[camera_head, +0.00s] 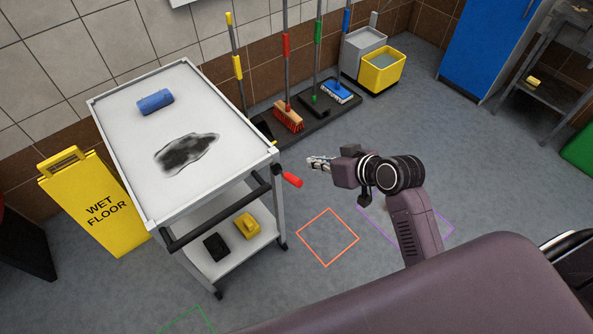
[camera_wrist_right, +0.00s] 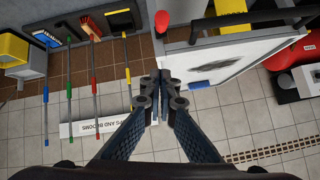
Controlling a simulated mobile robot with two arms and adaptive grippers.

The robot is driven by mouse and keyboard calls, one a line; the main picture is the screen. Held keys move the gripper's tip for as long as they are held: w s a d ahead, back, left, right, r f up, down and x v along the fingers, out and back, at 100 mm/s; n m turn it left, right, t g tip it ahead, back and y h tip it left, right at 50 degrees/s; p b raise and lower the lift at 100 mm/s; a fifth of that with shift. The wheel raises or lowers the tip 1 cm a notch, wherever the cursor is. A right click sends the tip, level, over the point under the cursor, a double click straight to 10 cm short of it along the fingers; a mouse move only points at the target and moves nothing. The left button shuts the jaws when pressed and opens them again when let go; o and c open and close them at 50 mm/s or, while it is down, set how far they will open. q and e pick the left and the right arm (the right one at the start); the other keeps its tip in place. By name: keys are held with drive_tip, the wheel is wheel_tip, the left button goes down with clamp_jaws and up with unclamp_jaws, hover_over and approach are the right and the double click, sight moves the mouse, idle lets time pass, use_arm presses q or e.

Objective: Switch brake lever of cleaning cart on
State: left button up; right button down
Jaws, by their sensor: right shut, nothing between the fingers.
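The white cleaning cart (camera_head: 208,195) stands at left in the head view, with a black push handle along its near side. The brake lever (camera_head: 292,179) is a red grip that sticks out from the cart's right corner post. It also shows red at the top of the right wrist view (camera_wrist_right: 162,20). My right gripper (camera_head: 311,161) is to the right of and a little beyond the lever in the head view, apart from it. In the wrist view the right gripper's fingers (camera_wrist_right: 162,82) are together and empty. My left gripper is not in view.
A blue roll (camera_head: 155,102) and a dark stain lie on the cart top. A yellow wet floor sign (camera_head: 95,205) stands left of the cart. Brooms stand on a dark rack (camera_head: 315,118) by the wall. A yellow bucket (camera_head: 381,72) is behind.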

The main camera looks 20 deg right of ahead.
drive_tip(key=shift+w, duration=0.1)
drive_tip(key=p, duration=0.2)
hover_over(286, 175)
drive_tip(key=s+d, duration=0.1)
drive_tip(key=d, duration=0.2)
wheel_tip(286, 175, down, 6)
drive_tip(key=f, duration=0.2)
drive_tip(key=s, duration=0.1)
drive_tip(key=shift+a+f, duration=0.3)
drive_tip(key=shift+f, duration=0.1)
drive_tip(key=shift+s+f+p, duration=0.3)
drive_tip(key=shift+s+f, duration=0.05)
drive_tip(key=shift+f, duration=0.15)
